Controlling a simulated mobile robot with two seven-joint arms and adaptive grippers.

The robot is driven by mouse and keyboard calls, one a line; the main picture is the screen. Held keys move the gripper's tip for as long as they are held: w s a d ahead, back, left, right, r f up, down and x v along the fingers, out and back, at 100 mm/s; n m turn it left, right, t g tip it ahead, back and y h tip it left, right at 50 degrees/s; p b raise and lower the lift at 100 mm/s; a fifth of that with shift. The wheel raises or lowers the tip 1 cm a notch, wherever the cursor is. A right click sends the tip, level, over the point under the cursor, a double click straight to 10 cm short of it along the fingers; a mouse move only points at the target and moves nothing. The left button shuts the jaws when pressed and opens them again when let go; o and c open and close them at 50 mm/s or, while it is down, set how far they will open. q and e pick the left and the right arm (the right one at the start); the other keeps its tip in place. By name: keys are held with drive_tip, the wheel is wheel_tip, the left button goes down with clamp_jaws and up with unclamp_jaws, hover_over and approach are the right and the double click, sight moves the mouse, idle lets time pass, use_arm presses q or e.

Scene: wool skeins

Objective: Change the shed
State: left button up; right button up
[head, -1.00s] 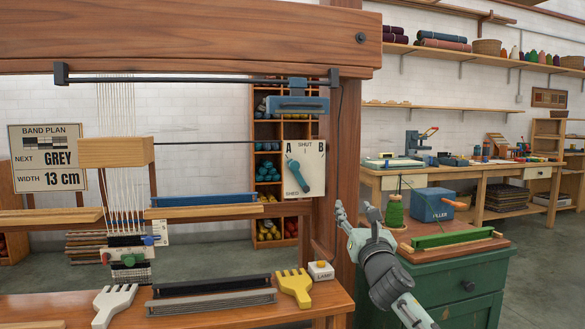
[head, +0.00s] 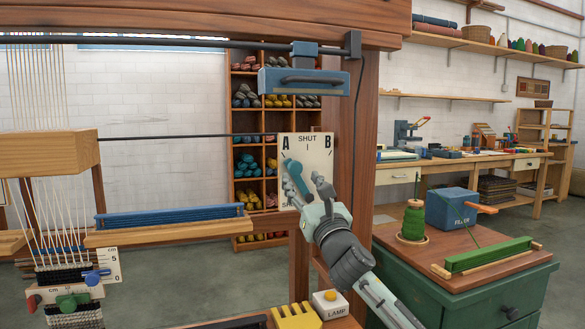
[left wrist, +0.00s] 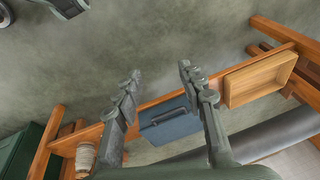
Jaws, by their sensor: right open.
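The shed panel (head: 318,150) is a cream plate on the loom's right post, marked A, SHUT and B. Its teal lever (head: 293,172) is tilted, with its upper end towards A and its lower end down to the right. My right gripper (head: 311,196) is open at the lever's lower end, its fingers around or just in front of it; I cannot tell whether they touch. Part of the panel's lower edge is hidden by the gripper. My left gripper (left wrist: 160,78) shows only in the left wrist view, open and empty, above a blue block with a dark handle (left wrist: 170,125).
The blue block (head: 303,82) hangs on the rail above the panel. The loom post (head: 350,150) stands right behind my right gripper. A green cabinet (head: 450,300) with spool and filler stands at right.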

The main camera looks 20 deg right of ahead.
sight(296, 171)
drive_tip(key=x, duration=0.5)
drive_tip(key=shift+w+r, duration=0.15)
drive_tip(key=shift+w, duration=0.2)
clamp_jaws()
